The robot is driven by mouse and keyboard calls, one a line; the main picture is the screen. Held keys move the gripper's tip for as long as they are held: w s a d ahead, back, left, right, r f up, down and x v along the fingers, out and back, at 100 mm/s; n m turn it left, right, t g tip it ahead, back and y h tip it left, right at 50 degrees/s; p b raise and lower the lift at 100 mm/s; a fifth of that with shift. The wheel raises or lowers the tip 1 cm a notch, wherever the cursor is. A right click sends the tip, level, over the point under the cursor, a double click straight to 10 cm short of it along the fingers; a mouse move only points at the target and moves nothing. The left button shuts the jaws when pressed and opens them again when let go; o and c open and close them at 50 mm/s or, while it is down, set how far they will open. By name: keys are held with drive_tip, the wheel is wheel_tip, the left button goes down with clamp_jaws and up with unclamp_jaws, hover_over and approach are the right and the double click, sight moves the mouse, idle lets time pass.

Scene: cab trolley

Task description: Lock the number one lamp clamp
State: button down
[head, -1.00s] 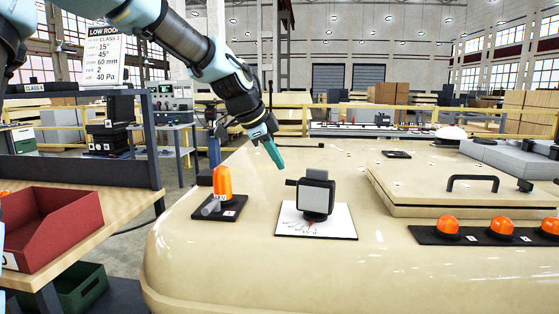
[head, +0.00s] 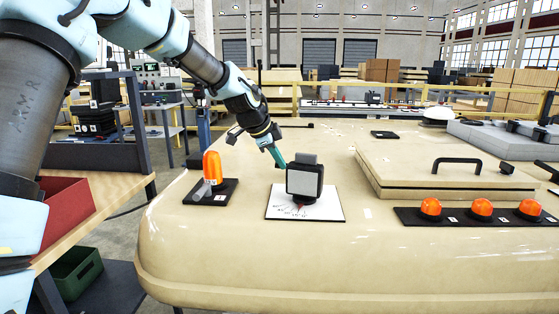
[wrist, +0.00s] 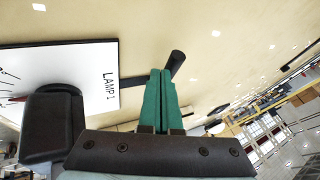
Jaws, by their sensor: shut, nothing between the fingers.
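The number one lamp (head: 304,182) is a black square housing with a grey face, upright on a white marked plate (head: 278,208). In the wrist view, its plate (wrist: 82,62) reads "LAMP 1" and the dark housing (wrist: 52,125) is at lower left. A black lever with a round knob (wrist: 178,58) shows past my fingers. My gripper (head: 284,165) points down at the lamp's left rear edge. Its teal fingers (wrist: 160,100) are shut and empty, over or against the lever; contact is unclear. The lever's middle is hidden by the fingers.
An orange beacon (head: 212,167) on a black base stands left of the lamp. A raised hatch with a black handle (head: 470,163) is at right, with a row of orange lamps (head: 481,208) before it. A workbench with a red bin (head: 68,205) is at far left.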

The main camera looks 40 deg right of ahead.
drive_tip(key=shift+w, duration=0.1)
drive_tip(key=shift+w+m+p, duration=0.15)
drive_tip(key=shift+m+p, duration=0.15)
